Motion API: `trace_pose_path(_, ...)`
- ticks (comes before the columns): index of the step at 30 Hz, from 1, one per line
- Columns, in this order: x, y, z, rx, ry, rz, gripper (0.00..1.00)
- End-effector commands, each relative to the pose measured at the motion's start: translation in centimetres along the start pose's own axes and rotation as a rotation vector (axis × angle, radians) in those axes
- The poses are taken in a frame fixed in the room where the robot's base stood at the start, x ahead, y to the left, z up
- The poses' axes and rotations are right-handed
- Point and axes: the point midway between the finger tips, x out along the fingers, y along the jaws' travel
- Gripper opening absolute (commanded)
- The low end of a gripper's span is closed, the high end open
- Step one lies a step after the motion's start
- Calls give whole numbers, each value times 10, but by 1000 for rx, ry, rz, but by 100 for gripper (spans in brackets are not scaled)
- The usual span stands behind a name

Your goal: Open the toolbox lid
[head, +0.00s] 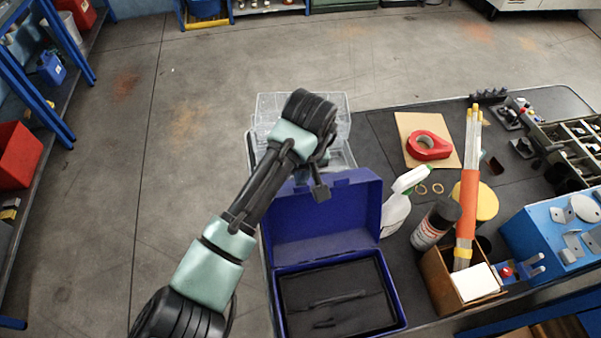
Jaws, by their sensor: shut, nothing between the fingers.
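The blue toolbox (394,300) stands on the bench at the lower middle of the head view. Its lid (325,222) is raised and stands up at the back of the box, showing its inner face. A dark tray with a handle (335,298) fills the inside of the box.
A clear organizer case (342,125) lies behind the lid, partly hidden by my arm. A spray bottle (395,212) stands close right of the lid. Farther right are a black can (434,226), a cardboard box (440,283) with orange-wrapped rods and red tape (430,146).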

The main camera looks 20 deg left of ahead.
Motion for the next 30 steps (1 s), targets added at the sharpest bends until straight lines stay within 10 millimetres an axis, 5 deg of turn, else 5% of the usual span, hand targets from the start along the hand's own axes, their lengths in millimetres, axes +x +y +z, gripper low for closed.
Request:
trace_pose_path(13, -13, 12, 10, 13, 65, 29, 0)
trace_pose_path(30, -28, 0, 46, 0, 230, 1, 0)
